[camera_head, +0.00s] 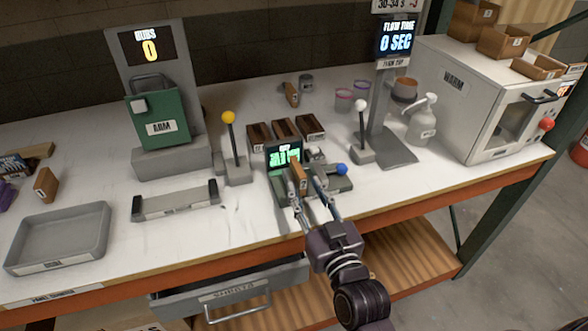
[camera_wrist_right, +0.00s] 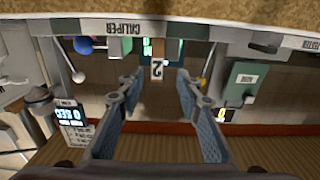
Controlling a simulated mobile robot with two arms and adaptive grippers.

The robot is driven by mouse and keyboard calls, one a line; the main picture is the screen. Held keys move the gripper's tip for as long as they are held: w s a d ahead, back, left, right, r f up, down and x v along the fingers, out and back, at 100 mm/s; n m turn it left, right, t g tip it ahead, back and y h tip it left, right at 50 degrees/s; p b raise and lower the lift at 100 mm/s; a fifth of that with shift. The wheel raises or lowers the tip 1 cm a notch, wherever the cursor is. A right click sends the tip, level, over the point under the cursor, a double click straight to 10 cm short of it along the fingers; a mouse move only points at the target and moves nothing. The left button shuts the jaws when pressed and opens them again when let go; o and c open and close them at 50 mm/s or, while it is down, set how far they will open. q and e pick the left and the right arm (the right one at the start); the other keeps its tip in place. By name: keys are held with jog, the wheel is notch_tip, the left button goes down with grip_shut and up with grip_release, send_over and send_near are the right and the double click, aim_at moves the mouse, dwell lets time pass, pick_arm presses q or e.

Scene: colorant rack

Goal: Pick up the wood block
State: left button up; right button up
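A wood block (camera_head: 297,175) stands on the caliper device (camera_head: 333,186), in front of its green-lit screen. In the right wrist view the block (camera_wrist_right: 157,71), marked 2, shows upside down between my fingers and apparently beyond their tips. My right gripper (camera_head: 309,196) is open and empty, reaching in from the front of the table with its fingertips close to the block. I cannot tell whether a finger touches it. Other wood blocks lie at the left (camera_head: 46,184) and the back (camera_head: 291,94). My left gripper is not in view.
Small brown bins (camera_head: 285,129) stand behind the caliper. A yellow-knobbed lever (camera_head: 235,150) is to its left and a white-knobbed lever (camera_head: 361,140) to its right. A grey tray (camera_head: 58,263) is at the left; a white warmer (camera_head: 470,95) is at the right. A drawer (camera_head: 230,296) hangs below the table.

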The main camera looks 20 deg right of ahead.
aim_at(292, 158)
jog(key=shift+w+r, duration=0.1)
jog(key=shift+w, duration=0.7)
jog(key=shift+w+r+p, duration=0.15)
jog(key=shift+w+p, duration=0.2)
jog(key=shift+w, duration=0.15)
jog(key=w+p, duration=0.1)
jog(key=w, duration=0.3)
jog(key=shift+w+d, duration=0.1)
jog(key=shift+w, duration=0.1)
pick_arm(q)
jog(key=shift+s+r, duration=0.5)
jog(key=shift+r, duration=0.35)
pick_arm(e)
jog(key=shift+w, duration=0.1)
jog(key=shift+c, duration=0.7)
grip_shut()
